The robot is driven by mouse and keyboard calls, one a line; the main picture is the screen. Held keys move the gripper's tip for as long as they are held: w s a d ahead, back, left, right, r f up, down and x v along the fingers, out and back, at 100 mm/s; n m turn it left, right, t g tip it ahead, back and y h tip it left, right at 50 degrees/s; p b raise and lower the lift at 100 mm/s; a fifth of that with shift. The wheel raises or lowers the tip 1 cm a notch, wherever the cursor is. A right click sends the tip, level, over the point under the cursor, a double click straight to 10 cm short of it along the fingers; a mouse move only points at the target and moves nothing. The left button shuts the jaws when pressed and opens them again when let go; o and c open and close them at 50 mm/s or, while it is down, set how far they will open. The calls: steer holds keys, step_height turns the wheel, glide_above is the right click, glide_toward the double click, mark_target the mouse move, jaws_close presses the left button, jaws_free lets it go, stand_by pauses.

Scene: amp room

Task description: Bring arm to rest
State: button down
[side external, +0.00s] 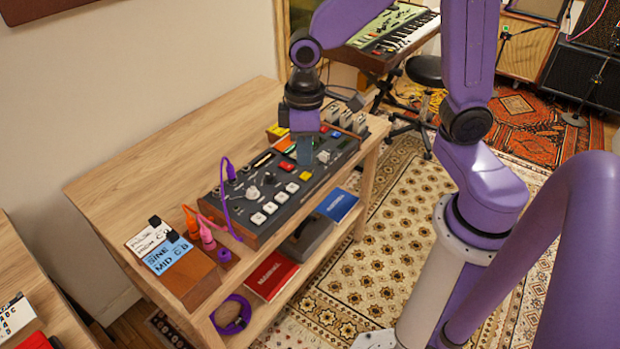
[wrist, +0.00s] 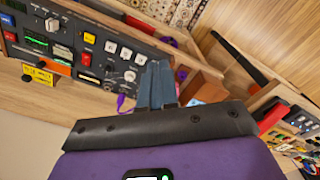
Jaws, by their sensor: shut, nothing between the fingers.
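My gripper (side external: 304,149) hangs pointing down over the dark control panel (side external: 262,222) on the wooden table, near the panel's far half. Its fingers are together with nothing between them. In the wrist view the closed grey-blue fingers (wrist: 157,85) show in front of the panel (wrist: 75,45), with its knobs and lit white, red and yellow buttons. I cannot tell how far the fingertips are above the panel. My purple arm reaches in from the right and bends down to the gripper.
A purple cable (side external: 224,195) and pink and orange plugs (side external: 207,236) stand at the panel's near end. Blue and white cards (side external: 166,255) lie beside them. The tabletop's left part (side external: 160,175) is bare.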

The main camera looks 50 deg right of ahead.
steer(key=s+d+r+n, duration=0.1)
steer(key=s+n, duration=0.1)
steer(key=s, duration=0.6)
steer(key=s+d+r+n, duration=0.2)
steer(key=s+n, duration=0.1)
steer(key=s, duration=0.5)
steer(key=shift+s, duration=0.4)
